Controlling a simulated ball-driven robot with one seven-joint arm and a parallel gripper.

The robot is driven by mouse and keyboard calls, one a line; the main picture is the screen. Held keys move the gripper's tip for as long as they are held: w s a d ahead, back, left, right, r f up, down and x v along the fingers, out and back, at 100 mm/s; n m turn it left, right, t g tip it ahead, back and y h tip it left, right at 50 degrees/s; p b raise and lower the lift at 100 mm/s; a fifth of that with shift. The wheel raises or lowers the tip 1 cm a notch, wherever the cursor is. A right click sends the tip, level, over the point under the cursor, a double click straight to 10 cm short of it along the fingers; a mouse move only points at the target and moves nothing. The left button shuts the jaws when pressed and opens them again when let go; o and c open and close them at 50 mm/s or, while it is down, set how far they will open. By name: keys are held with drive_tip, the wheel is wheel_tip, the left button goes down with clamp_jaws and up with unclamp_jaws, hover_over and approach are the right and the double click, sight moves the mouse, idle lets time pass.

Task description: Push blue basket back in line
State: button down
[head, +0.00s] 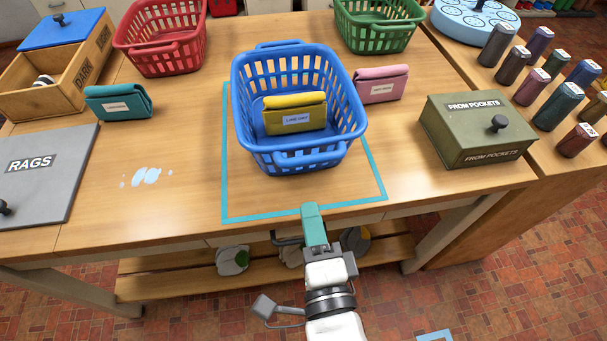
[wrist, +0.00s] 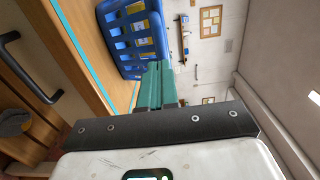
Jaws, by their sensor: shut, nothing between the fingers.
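The blue basket (head: 298,110) stands upright on the wooden table, inside and partly over a teal outline (head: 300,212) marked on the tabletop.
A red basket (head: 163,45) and a green basket (head: 376,25) stand at the back. A teal pouch (head: 118,103) and a pink pouch (head: 381,84) flank the blue basket. A green box (head: 476,130) is at right, a grey rags lid (head: 40,180) at left. Pale spots (head: 146,176) mark the table.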

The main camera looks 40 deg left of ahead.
drive_tip(key=p+x, duration=0.1)
drive_tip(key=x, duration=0.6)
drive_tip(key=shift+w+a, duration=0.2)
